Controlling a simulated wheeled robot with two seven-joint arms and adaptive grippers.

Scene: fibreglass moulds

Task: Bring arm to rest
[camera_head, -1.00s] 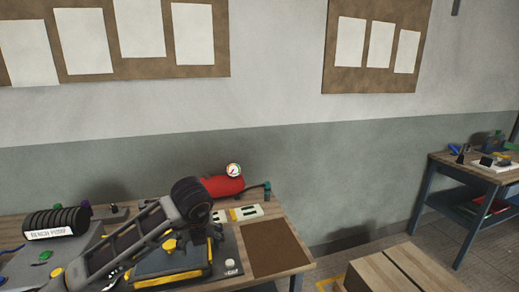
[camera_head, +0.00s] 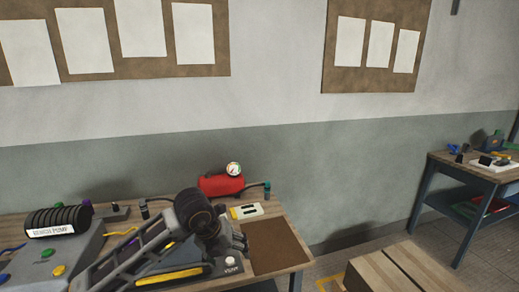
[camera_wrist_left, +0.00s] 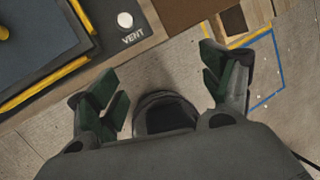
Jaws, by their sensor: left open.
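My left arm (camera_head: 140,250) comes in from the lower left in the head view and reaches over the workbench. My left gripper (camera_head: 238,241) points down near the bench's front right, by the vent knob (camera_head: 230,262). In the left wrist view, my left gripper (camera_wrist_left: 163,92) has its dark green finger pads wide apart with nothing between them. The floor shows below the fingers, and the vent knob (camera_wrist_left: 125,20) and mould edge lie ahead of them. My right gripper is not in view.
The bench pump (camera_head: 58,222) stands at left, with a red gauge cylinder (camera_head: 218,184) at the back. A brown mat (camera_head: 275,247) lies bare at the bench's right end. A wooden crate (camera_head: 390,272) stands on the floor, and a second table (camera_head: 470,170) is at far right.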

